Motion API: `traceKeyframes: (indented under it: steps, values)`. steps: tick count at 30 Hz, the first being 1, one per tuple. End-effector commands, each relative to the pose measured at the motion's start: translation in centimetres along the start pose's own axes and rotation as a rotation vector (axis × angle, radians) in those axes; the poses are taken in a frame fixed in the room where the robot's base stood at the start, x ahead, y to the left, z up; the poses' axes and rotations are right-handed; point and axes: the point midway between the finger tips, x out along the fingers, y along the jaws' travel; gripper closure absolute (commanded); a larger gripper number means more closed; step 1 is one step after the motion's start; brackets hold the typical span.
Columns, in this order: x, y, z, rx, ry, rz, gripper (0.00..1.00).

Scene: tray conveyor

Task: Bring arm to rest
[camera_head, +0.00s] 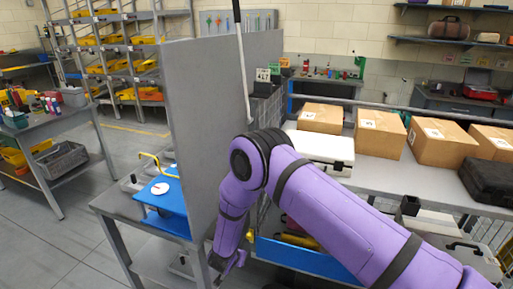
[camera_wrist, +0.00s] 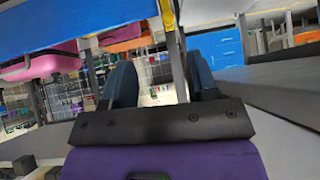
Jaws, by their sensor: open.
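My purple arm reaches across the head view from the lower right, bends at the elbow and hangs down. My gripper (camera_head: 232,264) is low, just right of a grey table's leg and below the end of a grey partition (camera_head: 200,120). In the wrist view my gripper (camera_wrist: 161,88) has its two dark fingers apart, with nothing held between them. A thin upright post shows beyond the gap. In the head view the fingers are small and partly hard to make out.
A blue tray (camera_head: 175,192) with a white round item (camera_head: 160,188) lies on the grey table at left. Several cardboard boxes (camera_head: 440,140), a white case (camera_head: 325,150) and a black case (camera_head: 490,180) stand on the right bench. A blue bin (camera_head: 305,262) sits below, near my forearm.

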Motion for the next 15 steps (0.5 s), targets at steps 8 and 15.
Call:
traceKeyframes:
  steps: [8, 15]
  values:
    - [-3.3, -1.9, -7.4, 0.027, -0.035, -0.097, 0.47]
    - [-8.9, -2.5, -17.1, 0.036, -0.079, -0.224, 0.47]
